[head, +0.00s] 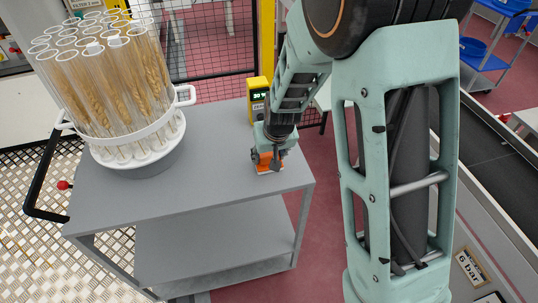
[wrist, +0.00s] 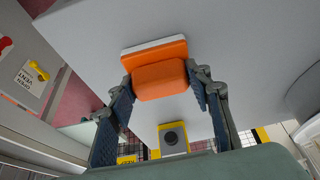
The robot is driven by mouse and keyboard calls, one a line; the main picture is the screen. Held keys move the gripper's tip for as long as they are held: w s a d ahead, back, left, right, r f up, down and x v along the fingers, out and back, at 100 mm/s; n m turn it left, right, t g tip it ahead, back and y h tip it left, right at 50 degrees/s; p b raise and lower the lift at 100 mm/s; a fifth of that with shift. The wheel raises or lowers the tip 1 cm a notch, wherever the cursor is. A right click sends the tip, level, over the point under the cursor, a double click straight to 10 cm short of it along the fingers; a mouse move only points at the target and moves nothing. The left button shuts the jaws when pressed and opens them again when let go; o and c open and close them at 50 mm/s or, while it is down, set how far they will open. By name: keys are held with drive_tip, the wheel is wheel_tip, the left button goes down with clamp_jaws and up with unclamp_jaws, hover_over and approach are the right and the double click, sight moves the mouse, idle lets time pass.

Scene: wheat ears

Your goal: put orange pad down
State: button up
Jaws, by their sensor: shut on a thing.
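The orange pad (wrist: 160,78) is a small orange block with a white layer along one side. My gripper (wrist: 160,92) is shut on it, with one finger at each side of the block. In the head view the pad (head: 268,162) shows beneath my gripper (head: 270,150), low over the right part of the grey cart top (head: 190,195). The pad's underside is at or very close to the cart top; I cannot tell if it touches.
A round holder (head: 140,150) with several clear tubes of wheat ears stands on the cart's left part. A yellow device (head: 258,98) with a lit display stands just behind my gripper. The cart top's front middle is clear. A conveyor (head: 490,150) lies to the right.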

drive_tip(key=shift+f, duration=0.15)
drive_tip(key=o, duration=1.1)
drive_tip(key=shift+r, duration=0.3)
drive_tip(key=p+v, duration=0.1)
drive_tip(key=v, duration=1)
drive_tip(key=shift+r, duration=0.35)
drive_tip(key=shift+s+d, duration=0.1)
drive_tip(key=shift+s, duration=0.05)
